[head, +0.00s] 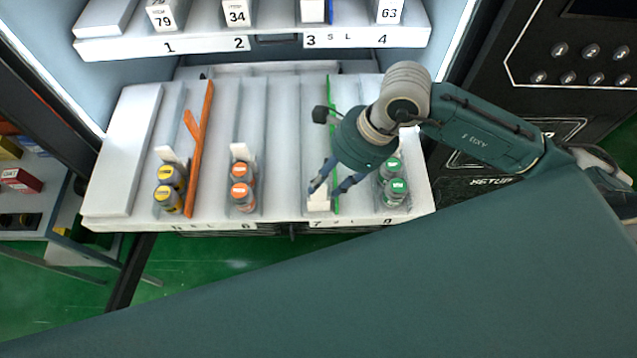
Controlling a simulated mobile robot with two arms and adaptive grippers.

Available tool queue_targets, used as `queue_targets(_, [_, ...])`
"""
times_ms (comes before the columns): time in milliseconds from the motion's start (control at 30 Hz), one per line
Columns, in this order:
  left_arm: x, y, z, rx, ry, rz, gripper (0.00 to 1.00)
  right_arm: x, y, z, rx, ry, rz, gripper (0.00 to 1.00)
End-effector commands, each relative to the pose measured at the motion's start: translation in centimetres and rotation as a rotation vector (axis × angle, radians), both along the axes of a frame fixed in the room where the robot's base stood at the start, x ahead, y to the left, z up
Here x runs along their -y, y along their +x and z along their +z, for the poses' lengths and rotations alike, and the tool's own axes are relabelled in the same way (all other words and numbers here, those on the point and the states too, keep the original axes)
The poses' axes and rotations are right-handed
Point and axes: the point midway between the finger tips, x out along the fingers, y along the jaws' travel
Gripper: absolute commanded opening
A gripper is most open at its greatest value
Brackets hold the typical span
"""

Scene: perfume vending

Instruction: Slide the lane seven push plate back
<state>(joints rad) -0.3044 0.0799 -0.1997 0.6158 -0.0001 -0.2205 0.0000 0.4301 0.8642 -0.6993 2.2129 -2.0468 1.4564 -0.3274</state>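The lane seven push plate (318,201) is a small white block at the front of the lower shelf, just above the label 7. Lane seven (305,130) behind it looks empty of bottles. My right gripper (325,191) reaches down from the right over the front of this lane. Its two dark blue fingers are apart, with the tips close to the top of the push plate. Whether they touch it I cannot tell. My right wrist hides part of lane eight. My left gripper is not in view.
A thin green divider (334,120) stands right of lane seven. Green-capped bottles (394,190) are in lane eight, orange-capped bottles (242,195) in lane six, yellow-capped ones (168,198) in lane five. An orange divider (200,140) leans there. The upper shelf (270,42) overhangs the back.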

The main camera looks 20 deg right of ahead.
Motion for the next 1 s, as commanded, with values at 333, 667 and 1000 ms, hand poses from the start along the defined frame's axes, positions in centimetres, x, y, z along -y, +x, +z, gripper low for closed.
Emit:
queue_targets(333, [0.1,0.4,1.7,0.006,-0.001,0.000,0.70,-1.7,0.5,-4.0,-0.001,0.002,-0.001,0.35])
queue_targets(667, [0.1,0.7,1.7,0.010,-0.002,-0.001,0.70,-1.8,0.5,-4.4,0.000,0.002,-0.001,0.35])
queue_targets(1000, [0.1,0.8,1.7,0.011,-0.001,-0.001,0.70,-1.8,0.5,-4.4,0.000,0.003,-0.001,0.00])
